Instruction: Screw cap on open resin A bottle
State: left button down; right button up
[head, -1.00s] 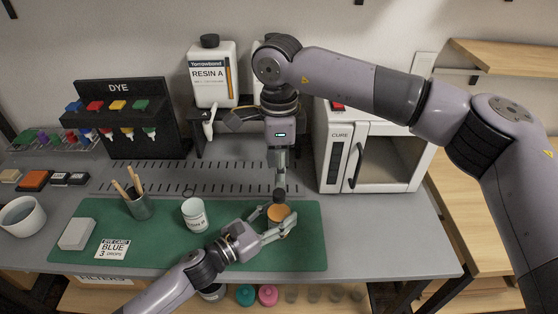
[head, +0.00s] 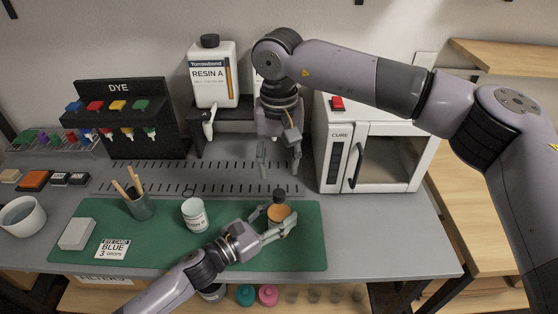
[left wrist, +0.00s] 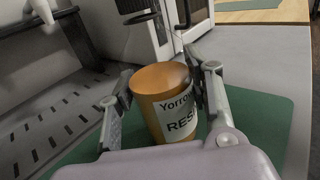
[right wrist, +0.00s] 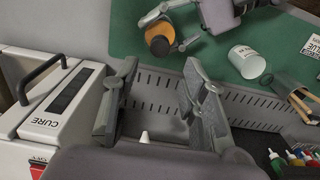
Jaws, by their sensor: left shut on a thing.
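The amber resin bottle (head: 280,214) stands upright at the right part of the green mat, with a dark cap (head: 279,195) on its top. In the right wrist view, the cap (right wrist: 159,46) sits over the bottle's orange shoulder; whether it is fully tight cannot be told. My left gripper (head: 280,229) is shut around the bottle's body. The bottle (left wrist: 163,95) shows between its fingers in the left wrist view, with part of its label. My right gripper (head: 280,165) is open and empty, above and behind the bottle, apart from the cap.
A white labelled jar (head: 194,214) and a cup of sticks (head: 141,207) stand left on the green mat (head: 170,247). The cure oven (head: 385,150) is at right. A large Resin A jug (head: 213,80) stands on a stand behind. The dye rack (head: 120,125) is at back left.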

aim_at(279, 193)
jog(key=shift+f, duration=4.05)
grip_shut()
